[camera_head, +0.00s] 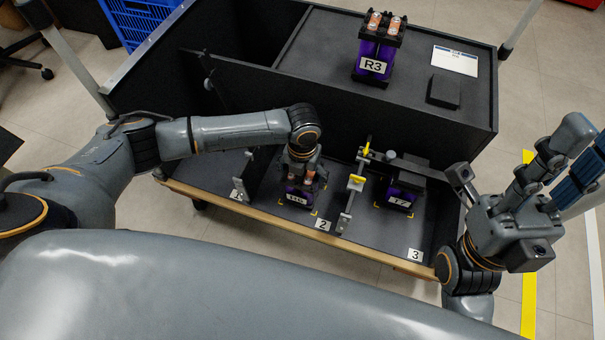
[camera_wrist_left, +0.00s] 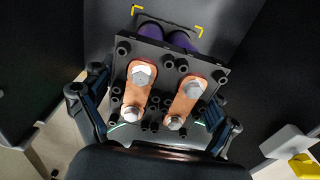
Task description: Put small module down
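The small module (camera_head: 298,193) is a purple and black block with a pale label, upright in compartment 2. My left gripper (camera_head: 302,171) reaches down over it from above. In the left wrist view its black top (camera_wrist_left: 160,98) carries two copper busbars with bolts. The fingers of my left gripper (camera_wrist_left: 155,115) flank the top on both sides and appear closed on it. Yellow corner marks (camera_wrist_left: 196,30) show on the floor around its purple lower part. Whether its base touches the floor is hidden. My right gripper (camera_head: 560,165) is raised at the right, away from the modules; its finger opening is unclear.
A module labelled R3 (camera_head: 374,62) stands on the upper deck beside a black block (camera_head: 443,91) and a white sign (camera_head: 455,60). Another purple module (camera_head: 402,192) sits in compartment 3. A post with yellow clamps (camera_head: 352,190) stands between compartments 2 and 3. Compartment 1 looks empty.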

